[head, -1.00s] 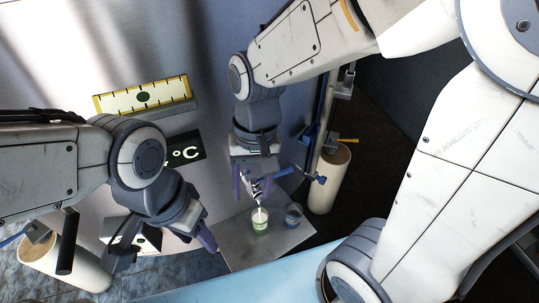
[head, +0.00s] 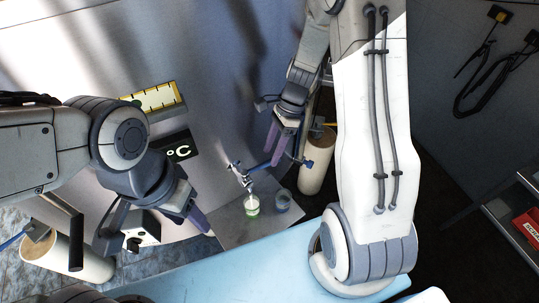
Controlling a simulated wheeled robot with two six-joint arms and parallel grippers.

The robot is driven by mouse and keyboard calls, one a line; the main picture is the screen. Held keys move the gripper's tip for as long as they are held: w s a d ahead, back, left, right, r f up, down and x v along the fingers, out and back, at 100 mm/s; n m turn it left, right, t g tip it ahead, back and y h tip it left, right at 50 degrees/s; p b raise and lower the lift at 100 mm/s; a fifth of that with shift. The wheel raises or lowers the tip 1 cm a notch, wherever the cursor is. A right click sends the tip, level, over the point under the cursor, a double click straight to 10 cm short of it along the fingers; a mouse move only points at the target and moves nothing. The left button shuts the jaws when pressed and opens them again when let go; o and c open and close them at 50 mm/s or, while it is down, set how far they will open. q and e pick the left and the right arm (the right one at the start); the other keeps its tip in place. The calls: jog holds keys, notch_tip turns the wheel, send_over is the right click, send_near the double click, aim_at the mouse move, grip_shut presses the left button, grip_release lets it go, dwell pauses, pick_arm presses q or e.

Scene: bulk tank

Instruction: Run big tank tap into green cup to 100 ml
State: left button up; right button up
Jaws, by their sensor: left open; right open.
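The green cup (head: 252,207) stands upright on a small grey shelf (head: 232,232), below the metal tap (head: 240,175) on the big tank (head: 225,85). The cup looks pale in its upper part and green lower down. Its level marks are too small to read, and I cannot tell whether liquid is running from the tap. My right gripper (head: 279,135) is open and empty, above and to the right of the tap, apart from it.
A dark blue cup (head: 283,201) stands right of the green one. A blue-handled valve (head: 311,163) and a pale upright cylinder (head: 313,176) are further right. A yellow-edged gauge (head: 160,98) and a °C display (head: 178,148) are on the tank. A light blue surface (head: 215,268) lies in front.

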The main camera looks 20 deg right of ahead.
aim_at(267, 164)
jog(key=shift+x, duration=1.5)
grip_shut()
jog(key=shift+r, duration=0.1)
